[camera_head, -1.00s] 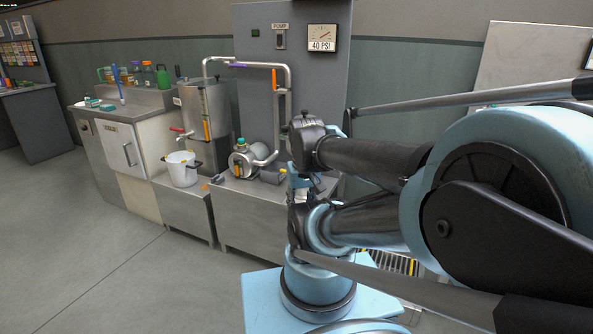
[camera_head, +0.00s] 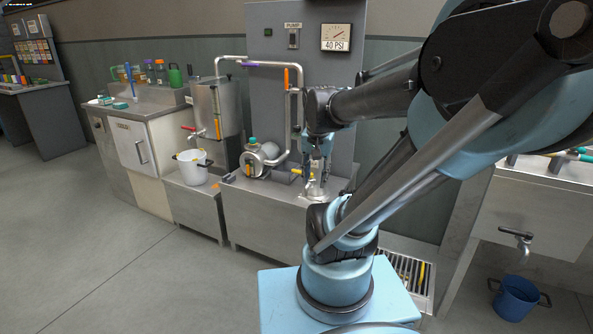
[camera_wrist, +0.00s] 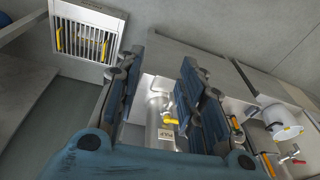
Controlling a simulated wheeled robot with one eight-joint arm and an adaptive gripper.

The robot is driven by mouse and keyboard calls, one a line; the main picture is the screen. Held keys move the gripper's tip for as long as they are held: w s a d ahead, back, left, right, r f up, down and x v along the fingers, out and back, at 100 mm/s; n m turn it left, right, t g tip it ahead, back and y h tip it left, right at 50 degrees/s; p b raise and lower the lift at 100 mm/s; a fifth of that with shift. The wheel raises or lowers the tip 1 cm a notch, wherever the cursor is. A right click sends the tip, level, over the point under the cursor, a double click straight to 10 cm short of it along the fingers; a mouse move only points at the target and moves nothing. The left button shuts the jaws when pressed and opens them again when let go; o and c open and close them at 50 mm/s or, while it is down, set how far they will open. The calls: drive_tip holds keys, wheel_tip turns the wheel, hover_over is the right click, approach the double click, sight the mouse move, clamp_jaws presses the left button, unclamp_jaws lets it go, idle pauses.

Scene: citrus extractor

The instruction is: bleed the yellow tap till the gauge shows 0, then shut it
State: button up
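The gauge (camera_head: 336,38) on the grey panel has a sign below it reading 40 PSI. The yellow tap (camera_head: 296,171) is on a silver fitting on the steel bench, partly behind my gripper. In the wrist view the yellow tap (camera_wrist: 170,121) shows between my fingers, above a small tag whose lettering is hard to read. My gripper (camera_head: 318,176) points down over the fitting at the bench's right end. In the wrist view my gripper (camera_wrist: 162,66) is open, its blue-padded fingers apart with nothing between them in grip. I cannot tell whether it touches the tap.
A steel tank (camera_head: 213,105) with a red-handled tap stands to the left, a white pot (camera_head: 192,167) below it. Pipes and a pump (camera_head: 260,160) stand left of my gripper. A floor grate (camera_head: 408,275) and a blue bucket (camera_head: 516,297) are at right.

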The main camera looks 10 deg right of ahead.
drive_tip(key=w+r+m, duration=0.4)
drive_tip(key=w+m, duration=0.6)
drive_tip(key=w, duration=0.7)
drive_tip(key=w+a+f+m, duration=0.1)
drive_tip(key=w+f+m, duration=0.1)
drive_tip(key=w+m, duration=0.45)
drive_tip(key=w+a+f+m, duration=0.1)
drive_tip(key=w+f+m, duration=0.15)
drive_tip(key=w, duration=0.75)
drive_tip(key=shift+h, duration=0.4)
drive_tip(key=x, duration=1.6)
drive_tip(key=shift+s+d, duration=0.1)
drive_tip(key=shift+s, duration=0.05)
clamp_jaws()
